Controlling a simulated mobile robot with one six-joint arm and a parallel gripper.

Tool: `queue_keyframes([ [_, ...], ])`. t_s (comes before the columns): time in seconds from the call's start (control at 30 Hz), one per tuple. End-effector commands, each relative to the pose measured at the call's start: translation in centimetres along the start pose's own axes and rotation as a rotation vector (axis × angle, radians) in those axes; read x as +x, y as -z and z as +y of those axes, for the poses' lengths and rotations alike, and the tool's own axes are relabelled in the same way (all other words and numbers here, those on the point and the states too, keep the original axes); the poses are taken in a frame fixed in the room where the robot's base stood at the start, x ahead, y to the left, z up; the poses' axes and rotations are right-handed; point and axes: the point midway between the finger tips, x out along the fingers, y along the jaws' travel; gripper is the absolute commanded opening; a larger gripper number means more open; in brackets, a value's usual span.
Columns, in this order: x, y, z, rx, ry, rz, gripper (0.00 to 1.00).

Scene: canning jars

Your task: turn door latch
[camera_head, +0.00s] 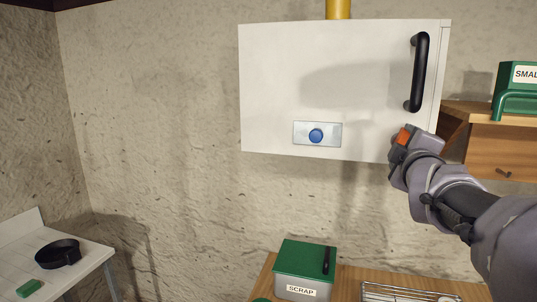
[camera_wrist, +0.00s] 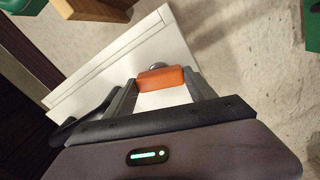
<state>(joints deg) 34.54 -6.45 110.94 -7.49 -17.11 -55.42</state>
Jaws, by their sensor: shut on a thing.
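A white wall cabinet (camera_head: 300,75) has a closed-looking front door with a black bar handle (camera_head: 417,75) at its right. My gripper (camera_head: 402,146) is at the cabinet's lower right corner. It is shut on an orange block (camera_head: 404,135), which appears to be the grip of the door latch. In the wrist view the orange block (camera_wrist: 160,78) lies crosswise between the two fingers of my gripper (camera_wrist: 161,84). A small round metal part shows just behind it, by the cabinet's white edge (camera_wrist: 110,60). The rest of the latch is hidden.
A plate with a blue button (camera_head: 316,135) is low on the door. A wooden shelf unit (camera_head: 500,145) with a green box (camera_head: 520,95) stands close right of the cabinet. Below are a green-lidded scrap box (camera_head: 305,264) and a wire rack (camera_head: 410,293). The wall at left is bare.

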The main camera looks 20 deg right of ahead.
Motion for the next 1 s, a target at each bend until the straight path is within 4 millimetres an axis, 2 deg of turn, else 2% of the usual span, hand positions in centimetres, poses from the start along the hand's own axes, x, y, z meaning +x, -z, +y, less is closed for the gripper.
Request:
queue_keyframes([
  [0.43,0.02,-0.04,-0.15,-0.274,-0.001,0.001,0.23],
  [1.0,0.02,0.03,0.04,-0.347,0.0,0.001,0.23],
])
